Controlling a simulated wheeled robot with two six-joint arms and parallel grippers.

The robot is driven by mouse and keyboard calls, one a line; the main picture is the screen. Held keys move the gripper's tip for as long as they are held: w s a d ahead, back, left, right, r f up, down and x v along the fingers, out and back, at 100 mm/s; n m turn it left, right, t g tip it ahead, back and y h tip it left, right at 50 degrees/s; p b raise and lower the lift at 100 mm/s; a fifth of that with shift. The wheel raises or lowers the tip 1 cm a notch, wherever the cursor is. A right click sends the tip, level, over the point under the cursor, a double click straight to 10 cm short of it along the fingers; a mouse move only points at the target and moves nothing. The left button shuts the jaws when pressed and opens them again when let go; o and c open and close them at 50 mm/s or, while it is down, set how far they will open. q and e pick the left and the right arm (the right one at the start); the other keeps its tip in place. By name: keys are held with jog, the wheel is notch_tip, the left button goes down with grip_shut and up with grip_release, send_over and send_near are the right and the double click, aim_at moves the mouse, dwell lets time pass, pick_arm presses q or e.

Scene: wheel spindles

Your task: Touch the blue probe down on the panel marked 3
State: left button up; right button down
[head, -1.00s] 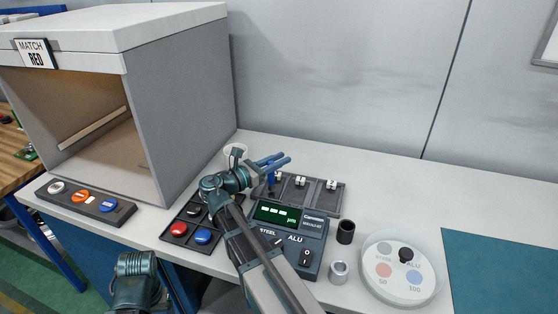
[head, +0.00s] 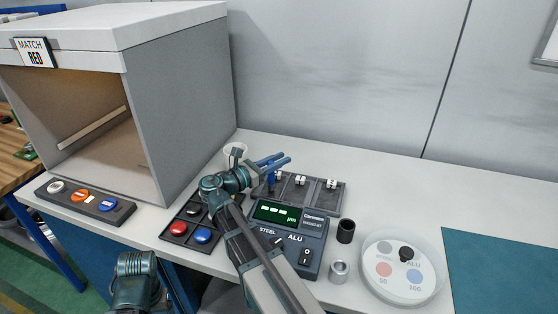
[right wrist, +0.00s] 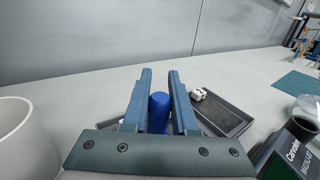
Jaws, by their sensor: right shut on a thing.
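My right gripper (head: 276,162) is shut on the blue probe (head: 271,178), which hangs below the fingers over the left end of a row of dark panels. In the right wrist view the probe (right wrist: 158,110) stands between the two blue fingers (right wrist: 160,76). The row holds a middle panel (head: 299,195) and a right panel (head: 326,201), each with a small white marker at its back edge; the left one is partly covered by my gripper.
A gauge (head: 314,226) with a lit green display and a STEEL/ALU switch stands before the panels. A black cup (head: 345,231), metal ring (head: 339,270) and round clear dish (head: 432,272) lie right. A white cup (head: 236,149) stands behind my gripper.

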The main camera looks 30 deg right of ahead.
jog(key=shift+f+b, duration=0.4)
dwell(1.3)
notch_tip(320, 180, up, 7)
jog(key=p, duration=0.7)
dwell(0.4)
